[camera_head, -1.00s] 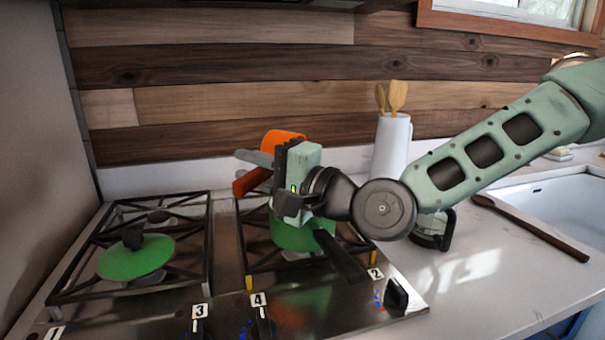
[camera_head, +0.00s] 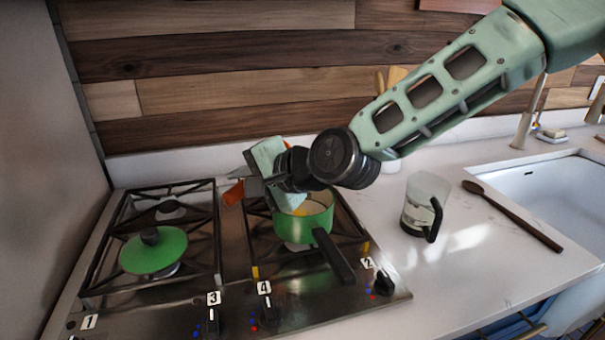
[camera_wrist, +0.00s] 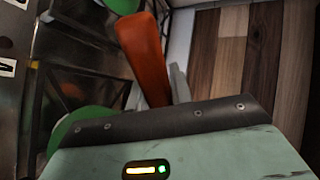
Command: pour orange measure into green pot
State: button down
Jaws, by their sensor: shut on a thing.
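The green pot (camera_head: 290,232) stands on the right burner, its dark handle pointing toward the front right. Something yellow (camera_head: 300,211) shows inside it. My gripper (camera_head: 246,173) is shut on the orange measure (camera_head: 234,193) and tilted just above the pot's back left rim. In the head view only a bit of orange shows left of the gripper; the measure's cup is hidden. In the wrist view the measure's orange handle (camera_wrist: 143,50) sticks out past the gripper's edge, and part of the green pot (camera_wrist: 75,132) shows lower left.
A green lid (camera_head: 153,252) with a dark knob lies on the left burner. A glass jug (camera_head: 424,203) with a black handle and a wooden spoon (camera_head: 510,215) are on the counter at right, before the sink (camera_head: 560,190). A white utensil holder is mostly hidden behind my arm.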

jog(key=h+p, duration=0.1)
jog(key=p, duration=0.3)
jog(key=g+h+p, duration=0.1)
jog(key=h+p, duration=0.1)
jog(key=p, duration=0.3)
jog(key=a+g+h+p, duration=0.1)
jog(key=p, duration=0.4)
jog(key=shift+w+r, duration=0.15)
jog(key=shift+w, duration=0.1)
jog(key=w+a+f+g+h+p, duration=0.2)
jog(key=a+f+g+h+p, duration=0.2)
jog(key=p, duration=0.4)
jog(key=a+f+h, duration=0.1)
jog(key=h, duration=0.1)
jog(key=shift+w+f+h, duration=0.15)
jog(key=shift+w+h, duration=0.1)
jog(key=shift+h, duration=0.15)
jog(key=shift+a, duration=0.1)
